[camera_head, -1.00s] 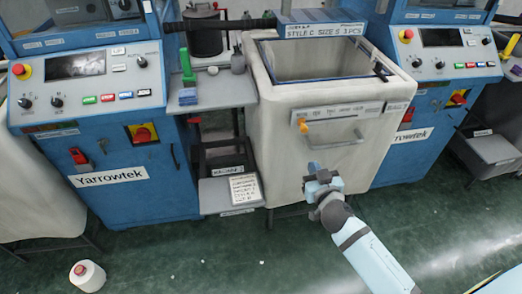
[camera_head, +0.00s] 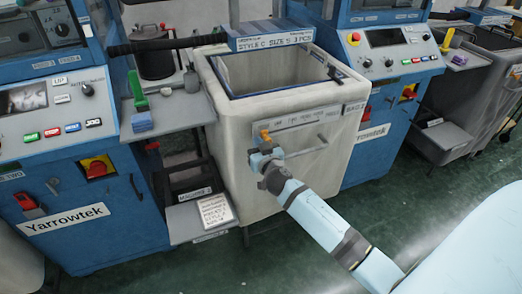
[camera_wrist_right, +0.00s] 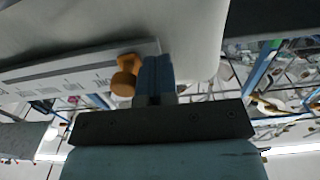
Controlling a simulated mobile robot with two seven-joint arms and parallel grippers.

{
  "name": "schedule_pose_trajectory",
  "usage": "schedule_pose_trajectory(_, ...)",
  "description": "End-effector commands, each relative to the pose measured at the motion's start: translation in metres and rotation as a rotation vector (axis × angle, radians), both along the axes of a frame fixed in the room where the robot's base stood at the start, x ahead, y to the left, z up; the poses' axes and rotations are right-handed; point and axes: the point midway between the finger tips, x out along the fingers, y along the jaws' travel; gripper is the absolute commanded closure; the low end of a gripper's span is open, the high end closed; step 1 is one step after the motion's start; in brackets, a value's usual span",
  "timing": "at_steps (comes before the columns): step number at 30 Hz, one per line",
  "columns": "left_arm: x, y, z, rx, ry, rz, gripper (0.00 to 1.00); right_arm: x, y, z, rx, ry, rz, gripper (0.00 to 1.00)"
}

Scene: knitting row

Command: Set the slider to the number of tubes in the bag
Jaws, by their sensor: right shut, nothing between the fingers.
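The bag (camera_head: 240,170) is a large off-white bin at the centre; its upper grey inner wall (camera_head: 275,72) shows, but no tubes show and its bottom is hidden. The slider is a pale label strip (camera_head: 300,122) on the bag's front with an orange knob (camera_head: 265,136) near its left end. My right gripper (camera_head: 261,155) is just below the knob in the head view. In the right wrist view the shut blue fingers (camera_wrist_right: 155,75) are right beside the orange knob (camera_wrist_right: 125,74), not around it; contact cannot be told. My left gripper is not in view.
A sign (camera_head: 270,43) reading "STYLE C SIZE S 3 PCS" stands behind the bag. A bar handle (camera_head: 318,142) juts out below the slider. Blue machines (camera_head: 75,205) flank the bag. A small shelf with a list card (camera_head: 215,209) is at lower left.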

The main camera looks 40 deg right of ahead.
Motion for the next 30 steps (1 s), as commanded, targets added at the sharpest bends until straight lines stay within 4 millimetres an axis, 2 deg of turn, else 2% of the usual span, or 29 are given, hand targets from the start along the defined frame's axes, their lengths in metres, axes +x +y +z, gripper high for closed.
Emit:
schedule_pose_trajectory(11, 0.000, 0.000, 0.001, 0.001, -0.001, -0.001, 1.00, -0.001, -0.003, 0.000, 0.000, 0.000, -0.001, 1.00)
schedule_pose_trajectory(30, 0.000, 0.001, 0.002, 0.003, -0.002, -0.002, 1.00, -0.008, -0.031, 0.000, 0.000, 0.000, -0.002, 1.00)
